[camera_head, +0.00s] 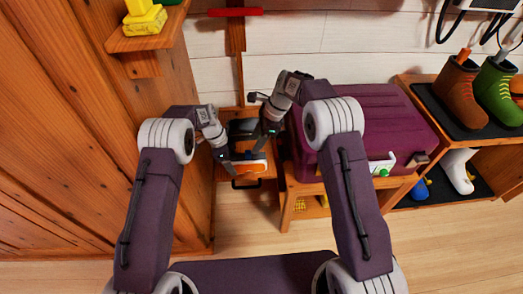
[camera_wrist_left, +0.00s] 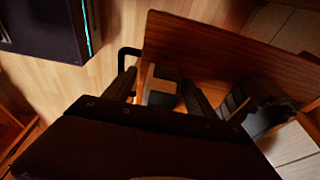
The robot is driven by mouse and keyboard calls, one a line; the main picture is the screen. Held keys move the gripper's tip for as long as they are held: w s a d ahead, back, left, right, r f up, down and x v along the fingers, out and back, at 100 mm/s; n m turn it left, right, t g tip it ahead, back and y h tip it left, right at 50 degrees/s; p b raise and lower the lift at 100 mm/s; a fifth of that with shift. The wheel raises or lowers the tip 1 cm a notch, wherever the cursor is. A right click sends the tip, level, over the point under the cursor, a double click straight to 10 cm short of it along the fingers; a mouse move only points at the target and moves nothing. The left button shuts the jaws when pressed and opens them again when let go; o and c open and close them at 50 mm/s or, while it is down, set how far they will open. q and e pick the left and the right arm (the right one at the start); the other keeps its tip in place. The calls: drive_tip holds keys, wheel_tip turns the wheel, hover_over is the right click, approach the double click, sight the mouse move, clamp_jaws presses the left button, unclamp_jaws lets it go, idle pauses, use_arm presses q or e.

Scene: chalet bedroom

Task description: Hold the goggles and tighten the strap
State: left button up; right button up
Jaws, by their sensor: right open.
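The goggles look to be the orange and white piece (camera_head: 250,167) with dark parts in a small wooden drawer or box, low between my arms in the head view. The left wrist view shows a grey-white piece with a dark pad (camera_wrist_left: 162,84), probably part of them. My left gripper (camera_head: 228,158) is at the goggles' left side. In its wrist view its fingers (camera_wrist_left: 160,88) stand apart on either side of that piece, with gaps showing. My right gripper (camera_head: 258,143) is open just above and right of the goggles. The strap cannot be made out clearly.
The wooden drawer or box has a black handle (camera_head: 246,184) in front. A purple suitcase (camera_head: 375,125) stands close on the right on a wooden bench. A wooden wall panel (camera_head: 90,130) is close on the left. A boot rack (camera_head: 412,82) stands far right.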

use_arm(q)
drive_tip(key=v, duration=1.2)
